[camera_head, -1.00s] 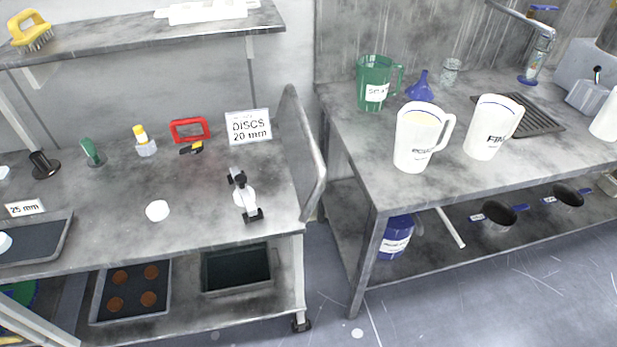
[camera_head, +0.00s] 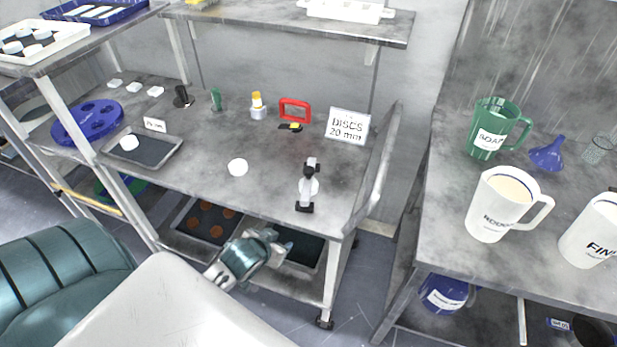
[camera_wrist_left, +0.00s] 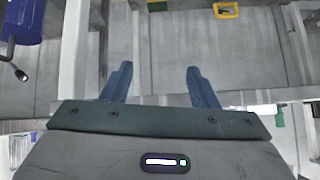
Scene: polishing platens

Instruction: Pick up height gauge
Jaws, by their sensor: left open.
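The height gauge appears to be the small white and black upright instrument (camera_head: 309,188) on the right part of the left bench top, near its front edge. My left gripper (camera_head: 283,247) is in front of the bench, below and to the left of the gauge and apart from it. Its two blue fingers (camera_wrist_left: 158,82) are spread with nothing between them in the left wrist view. I cannot make out the gauge in the left wrist view. My right gripper is not in view.
A sign reading DISCS 20 mm (camera_head: 347,126), a red frame-shaped thing (camera_head: 295,108) and a white round disc (camera_head: 238,167) are near the gauge. A raised side panel (camera_head: 376,165) bounds the bench's right end. Jugs (camera_head: 503,205) stand on the right bench.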

